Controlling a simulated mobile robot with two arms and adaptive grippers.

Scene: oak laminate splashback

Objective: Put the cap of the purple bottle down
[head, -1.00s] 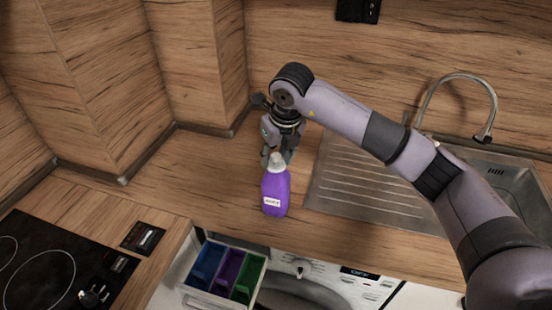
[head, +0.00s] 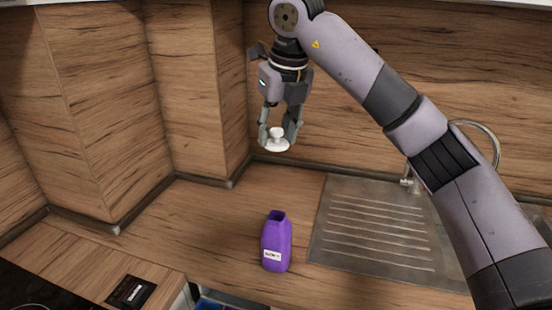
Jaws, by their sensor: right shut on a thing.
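The purple bottle (head: 276,243) stands upright on the wooden counter, with its dark neck opening uncovered. The white cap (head: 277,144) is held in the air above and behind the bottle, clear of it. My right gripper (head: 279,134) points down and is shut on the cap, with a finger on each side. My left gripper is not in view.
The metal sink drainer (head: 375,232) lies to the right of the bottle, and the tap (head: 484,135) is partly behind my right arm. The counter (head: 210,215) left of the bottle is clear. A dark hob (head: 30,290) is at the lower left. An open drawer (head: 215,304) shows at the bottom edge.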

